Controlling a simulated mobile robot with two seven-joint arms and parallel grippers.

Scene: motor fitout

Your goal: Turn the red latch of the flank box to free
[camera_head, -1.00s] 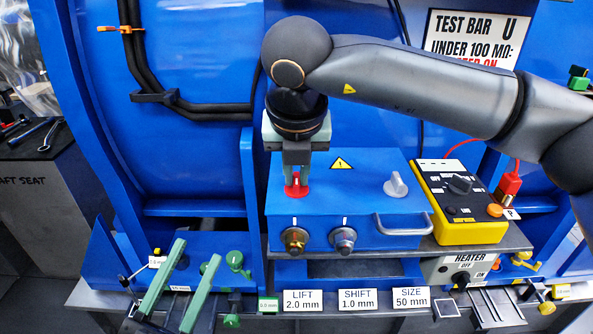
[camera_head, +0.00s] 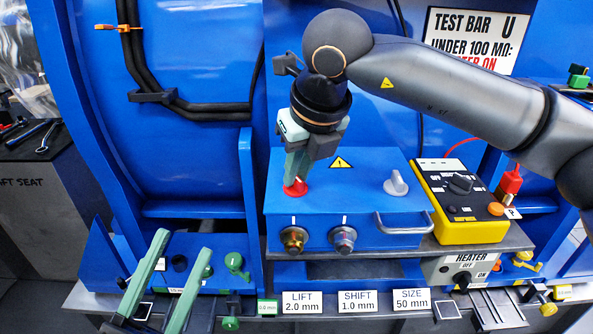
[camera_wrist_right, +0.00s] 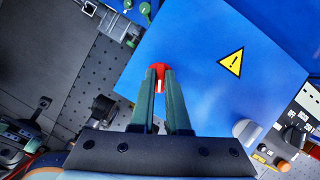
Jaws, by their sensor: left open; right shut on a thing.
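The flank box (camera_head: 340,185) is a blue box with a yellow warning triangle, a grey knob and a front handle. Its red latch (camera_head: 294,188) sits on the top at the left; it also shows in the right wrist view (camera_wrist_right: 158,70). My right gripper (camera_head: 295,180) reaches down to the latch, tilted, and is shut on it. In the right wrist view its green fingers (camera_wrist_right: 160,78) close on either side of the red latch and cover part of it. My left gripper (camera_head: 185,245) is open and empty at the lower left, its two pale green fingers apart.
A yellow tester (camera_head: 462,195) with a dial stands right of the box. A heater switch box (camera_head: 468,268) and signs for lift, shift and size (camera_head: 302,302) line the front edge. Green knobs (camera_head: 235,260) sit near my left gripper.

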